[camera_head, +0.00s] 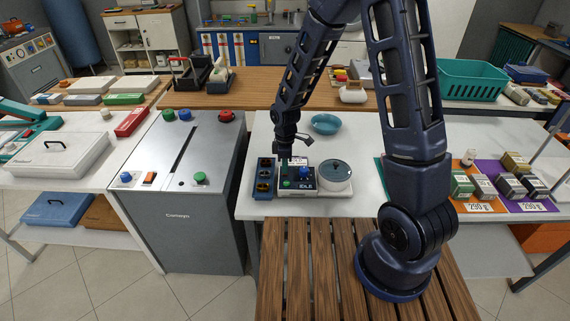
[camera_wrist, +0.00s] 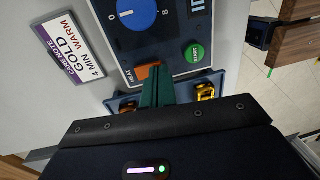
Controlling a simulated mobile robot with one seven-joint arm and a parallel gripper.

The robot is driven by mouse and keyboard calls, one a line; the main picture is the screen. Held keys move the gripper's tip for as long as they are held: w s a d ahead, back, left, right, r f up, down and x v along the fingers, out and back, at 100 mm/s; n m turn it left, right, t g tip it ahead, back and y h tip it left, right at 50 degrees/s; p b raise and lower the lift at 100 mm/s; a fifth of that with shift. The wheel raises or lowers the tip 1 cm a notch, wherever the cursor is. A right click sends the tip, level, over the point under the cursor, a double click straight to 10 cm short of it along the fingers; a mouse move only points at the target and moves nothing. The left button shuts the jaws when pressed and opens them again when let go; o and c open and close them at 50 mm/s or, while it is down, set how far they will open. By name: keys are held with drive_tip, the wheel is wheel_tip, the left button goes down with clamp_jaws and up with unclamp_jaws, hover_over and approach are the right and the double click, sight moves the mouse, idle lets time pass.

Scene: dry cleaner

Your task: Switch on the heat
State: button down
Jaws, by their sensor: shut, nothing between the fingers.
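The orange HEAT switch (camera_wrist: 146,72) is on a dark control panel (camera_wrist: 168,38) in the wrist view, with its label beside it. My gripper (camera_wrist: 158,72) is shut and empty; its green fingertips are right at the switch and cover part of it. I cannot tell whether they touch it or which way it is set. A blue dial (camera_wrist: 138,13) and a green START button (camera_wrist: 195,52) are on the same panel. In the head view my gripper (camera_head: 285,158) is over the left part of the machine (camera_head: 297,187), whose display reads IDLE. The switch is hidden there.
A blue tray (camera_head: 263,192) with amber pieces stands left of the panel. A round lidded drum (camera_head: 336,174) is right of it, and a teal bowl (camera_head: 325,123) behind. A care note (camera_wrist: 75,48) reads gold, 4 min, warm. A grey cabinet (camera_head: 180,230) stands at the left.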

drive_tip(key=shift+s+f, duration=0.1)
drive_tip(key=shift+f, duration=0.1)
idle(0.5)
drive_tip(key=shift+w+r, duration=0.25)
drive_tip(key=shift+w, duration=0.55)
wheel_tip(320, 180, up, 14)
drive_tip(key=s, duration=0.1)
drive_tip(key=shift+s, duration=0.35)
idle(0.4)
